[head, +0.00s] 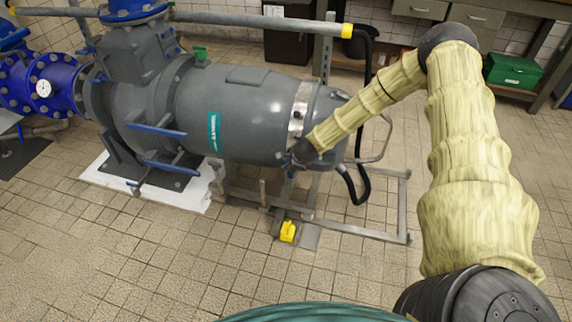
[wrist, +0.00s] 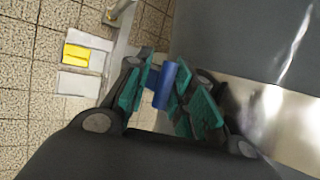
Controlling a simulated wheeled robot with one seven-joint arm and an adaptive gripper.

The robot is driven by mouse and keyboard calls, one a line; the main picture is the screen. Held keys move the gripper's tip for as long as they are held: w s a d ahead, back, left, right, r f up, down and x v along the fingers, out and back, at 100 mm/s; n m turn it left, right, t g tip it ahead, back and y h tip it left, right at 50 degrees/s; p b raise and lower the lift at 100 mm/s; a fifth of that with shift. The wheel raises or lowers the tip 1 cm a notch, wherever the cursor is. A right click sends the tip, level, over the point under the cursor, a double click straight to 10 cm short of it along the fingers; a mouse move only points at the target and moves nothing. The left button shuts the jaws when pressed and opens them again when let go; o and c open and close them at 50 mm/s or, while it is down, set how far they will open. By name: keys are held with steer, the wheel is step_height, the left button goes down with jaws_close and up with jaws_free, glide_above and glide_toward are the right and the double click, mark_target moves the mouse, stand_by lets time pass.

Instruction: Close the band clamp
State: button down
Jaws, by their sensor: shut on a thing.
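The band clamp (head: 299,108) is a shiny metal band around the right end of the big grey pump body (head: 240,112). In the wrist view the band (wrist: 270,115) runs along the right side. A blue handle (wrist: 165,85) sits between the green pads of my gripper (wrist: 168,92), which is shut on it. In the head view my gripper (head: 298,157) is at the lower part of the band, beside the pump. My arm hides part of the band's right side there, and the latch detail is too small to tell.
A grey metal frame (head: 365,232) stands on the tiled floor under the pump's right end. A black hose (head: 366,110) hangs at right. Open floor lies in front.

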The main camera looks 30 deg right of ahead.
steer(key=shift+w+d+r, duration=0.2)
steer(key=shift+w+d, duration=0.2)
steer(key=shift+d, duration=0.15)
steer(key=c, duration=1.5)
jaws_free()
steer(key=shift+f, duration=0.1)
steer(key=shift+o, duration=0.2)
steer(key=shift+s, duration=0.1)
steer(key=v, duration=0.8)
steer(key=shift+a, duration=0.3)
